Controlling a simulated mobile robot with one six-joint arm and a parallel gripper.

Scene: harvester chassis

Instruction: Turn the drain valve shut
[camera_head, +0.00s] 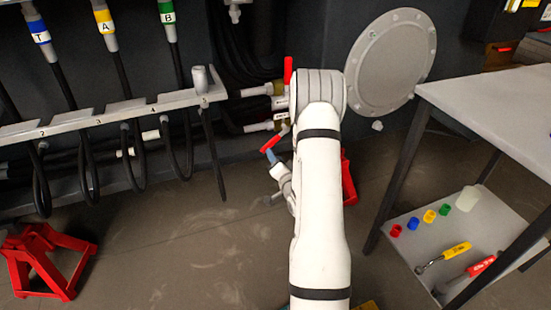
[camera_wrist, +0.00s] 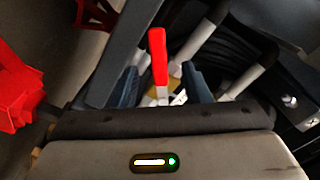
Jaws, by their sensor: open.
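Two red valve handles show in the head view. The upper handle (camera_head: 288,70) stands upright on its pipe, and the lower handle (camera_head: 272,143) lies tilted on a pipe fitting below it. I cannot tell from labels which one is the drain valve. My gripper (camera_head: 271,158) is just below the lower handle. In the wrist view, a red handle (camera_wrist: 158,57) stands between the blue-grey fingers of my open gripper (camera_wrist: 160,76), with a gap visible on both sides. The handle's base is partly hidden by my gripper body.
A hose rack (camera_head: 110,115) with hanging black hoses is on the left. A round grey cover (camera_head: 392,62) is on the chassis to the right. A red stand (camera_head: 45,258) is on the floor at left. A table (camera_head: 500,100) with a lower shelf of tools (camera_head: 410,257) stands at right.

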